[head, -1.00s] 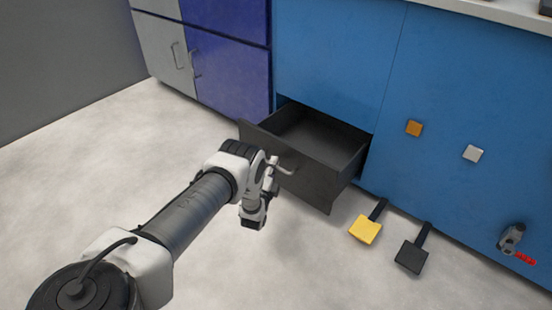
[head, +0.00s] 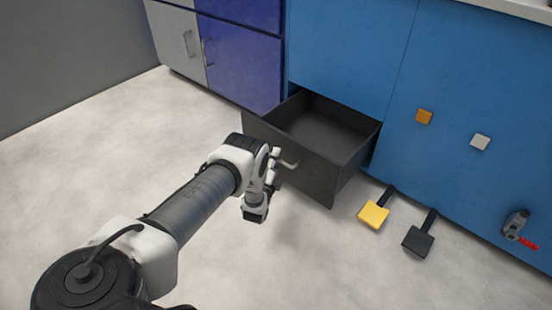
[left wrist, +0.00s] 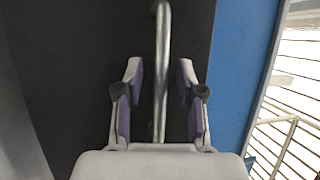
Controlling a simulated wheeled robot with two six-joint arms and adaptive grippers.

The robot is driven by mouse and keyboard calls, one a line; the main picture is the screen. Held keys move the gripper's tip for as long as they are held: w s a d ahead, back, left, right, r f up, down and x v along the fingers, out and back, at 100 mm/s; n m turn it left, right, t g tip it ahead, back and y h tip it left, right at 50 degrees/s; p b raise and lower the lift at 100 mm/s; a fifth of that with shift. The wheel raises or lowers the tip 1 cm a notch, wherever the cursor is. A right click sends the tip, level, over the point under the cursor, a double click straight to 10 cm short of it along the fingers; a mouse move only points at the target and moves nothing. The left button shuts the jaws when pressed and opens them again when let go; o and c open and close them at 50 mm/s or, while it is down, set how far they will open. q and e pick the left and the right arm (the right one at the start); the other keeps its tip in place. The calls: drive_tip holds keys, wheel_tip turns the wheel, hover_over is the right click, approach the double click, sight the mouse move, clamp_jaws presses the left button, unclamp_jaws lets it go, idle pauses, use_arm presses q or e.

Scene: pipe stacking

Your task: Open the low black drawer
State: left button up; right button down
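The low black drawer (head: 318,176) stands well out from the blue cabinet in the head view, and its inside looks empty. Its bar handle (head: 288,162) is on the front panel. My left gripper (head: 274,166) is at the handle, partly hidden by its own wrist. In the left wrist view the dark drawer front (left wrist: 75,70) fills the left and middle. The handle (left wrist: 161,60) runs between the two spread fingers of my left gripper (left wrist: 158,75), with a gap visible on each side. My right gripper is not in view.
The blue cabinet (head: 345,45) carries an orange button (head: 424,116) and a white button (head: 480,142). A yellow pedal (head: 373,214) and a black pedal (head: 418,241) stick out low, right of the drawer. A grey-and-red device (head: 518,226) is farther right. Floor left of the drawer is clear.

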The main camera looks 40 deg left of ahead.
use_arm(q)
drive_tip(key=shift+s, duration=0.1)
drive_tip(key=v, duration=1.1)
drive_tip(key=shift+s+d, duration=0.2)
drive_tip(key=shift+s, duration=0.15)
